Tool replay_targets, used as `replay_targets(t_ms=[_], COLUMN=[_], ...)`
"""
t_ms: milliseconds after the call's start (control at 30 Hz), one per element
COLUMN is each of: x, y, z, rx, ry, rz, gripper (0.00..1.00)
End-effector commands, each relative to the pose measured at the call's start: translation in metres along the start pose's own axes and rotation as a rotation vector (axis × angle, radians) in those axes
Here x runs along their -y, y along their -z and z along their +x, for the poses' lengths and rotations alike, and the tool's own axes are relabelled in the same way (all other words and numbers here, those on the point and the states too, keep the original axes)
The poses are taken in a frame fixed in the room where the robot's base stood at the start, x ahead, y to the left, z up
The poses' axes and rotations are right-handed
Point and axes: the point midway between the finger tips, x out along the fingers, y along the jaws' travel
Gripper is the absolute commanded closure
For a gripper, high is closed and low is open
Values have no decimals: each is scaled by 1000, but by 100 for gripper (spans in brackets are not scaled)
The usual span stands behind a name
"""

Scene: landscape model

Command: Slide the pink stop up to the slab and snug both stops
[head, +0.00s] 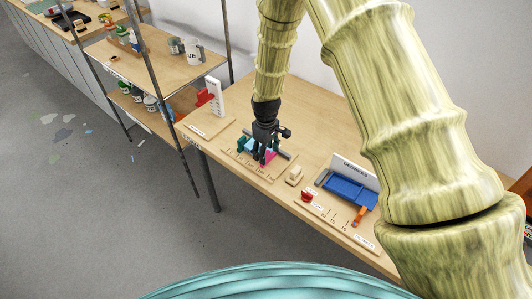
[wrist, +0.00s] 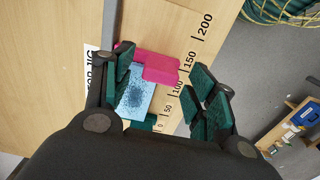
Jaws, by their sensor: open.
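The pink stop (wrist: 160,67) lies on the scale board between the 100 and 150 marks; it also shows in the head view (head: 268,157). The light blue speckled slab (wrist: 139,98) lies just below it in the wrist view, close against it; I cannot tell whether they touch. A dark teal stop (wrist: 145,123) is at the slab's other end near 0, mostly hidden by my gripper. My gripper (wrist: 163,68) is open above the board, with one finger left of the pink stop and slab and the other to the right over the scale marks. It also shows in the head view (head: 262,158).
A grey rail (wrist: 110,45) runs along the board's left side. In the head view, a white upright gauge with a red piece (head: 211,97) stands behind left. A cream block (head: 295,175) and a blue tray (head: 350,190) are to the right.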

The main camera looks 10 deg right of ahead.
Motion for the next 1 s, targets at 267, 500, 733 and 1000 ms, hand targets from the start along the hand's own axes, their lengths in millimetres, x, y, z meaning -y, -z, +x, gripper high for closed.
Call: replay_targets(t_ms=[267,500,733,1000], x=[-1,-1,-1,-1], y=[1,1,0,0], z=[-45,-81,-102,-107], rx=[-3,-3,-2,-1], ry=[-2,-2,-1,-1], rz=[0,0,0,0], gripper=[43,43,43,43])
